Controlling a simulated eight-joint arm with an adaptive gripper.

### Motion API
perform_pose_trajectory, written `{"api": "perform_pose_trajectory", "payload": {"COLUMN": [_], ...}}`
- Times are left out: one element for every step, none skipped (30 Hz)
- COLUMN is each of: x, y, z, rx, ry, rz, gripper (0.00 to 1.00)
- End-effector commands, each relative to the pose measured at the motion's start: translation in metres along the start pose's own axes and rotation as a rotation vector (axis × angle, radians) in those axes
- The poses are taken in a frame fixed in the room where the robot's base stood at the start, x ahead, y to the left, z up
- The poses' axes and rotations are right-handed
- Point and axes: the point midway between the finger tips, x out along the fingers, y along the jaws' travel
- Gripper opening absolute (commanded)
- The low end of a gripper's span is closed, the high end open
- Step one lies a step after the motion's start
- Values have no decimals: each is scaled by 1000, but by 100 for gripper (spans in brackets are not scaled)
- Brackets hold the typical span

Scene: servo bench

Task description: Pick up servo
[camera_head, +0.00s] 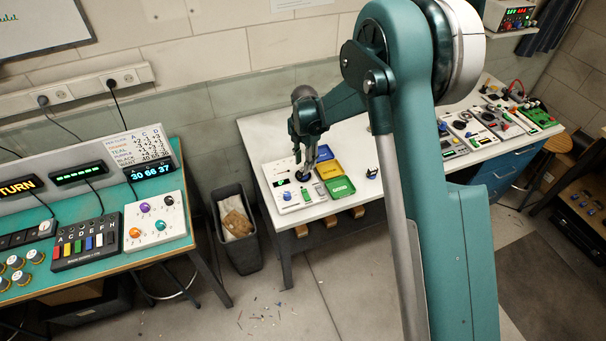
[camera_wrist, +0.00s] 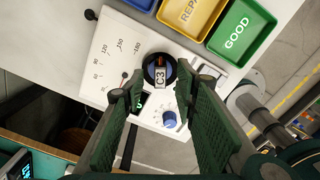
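The servo (camera_wrist: 160,77) appears to be the small dark block with a white "C3" label, in a round black holder on the white tester panel (camera_wrist: 108,50). In the head view the panel (camera_head: 309,211) lies on the white bench, and my gripper hides most of the holder area. My gripper (camera_wrist: 159,84) is open in the wrist view, with one green finger on each side of the servo. Whether the fingertips touch it I cannot tell. In the head view my gripper (camera_head: 303,168) points down over the panel. A small dark block with a light face (camera_head: 372,173) stands apart to the right.
Yellow "REPAIR" (camera_wrist: 190,14) and green "GOOD" (camera_wrist: 240,32) trays sit beside the panel, with a blue tray (camera_head: 324,153) behind. A blue knob (camera_wrist: 169,119) stands near the servo. A bin (camera_head: 237,245) stands left of the bench.

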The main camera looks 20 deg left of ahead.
Motion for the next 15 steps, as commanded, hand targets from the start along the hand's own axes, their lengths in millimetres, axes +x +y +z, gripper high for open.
{"api": "perform_pose_trajectory", "payload": {"x": [4, 7, 10, 14, 17, 21, 24, 27, 31, 33, 36, 38, 40, 41, 42], "y": [0, 0, 0, 0, 0, 0, 0, 0, 0, 0, 0, -1, -1, -1, -1], "z": [0, -1, -1, -2, -2, -3, -3, -2, -2, -3, -3, -3, -3, -3, -3], "rx": [0, 0, 0, 0, 0, 0, 0, 0, 0, 0, 0, 0, 0, 0, 0], "ry": [0, 0, 0, 0, 0, 0, 0, 0, 0, 0, 0, 0, 0, 0, 0], "rz": [0, 0, 0, 0, 0, 0, 0, 0, 0, 0, 0, 0, 0, 0, 0], "gripper": [29, 29, 29, 29, 29, 29, 29, 29, 29, 29, 29, 29, 29, 29, 29]}}
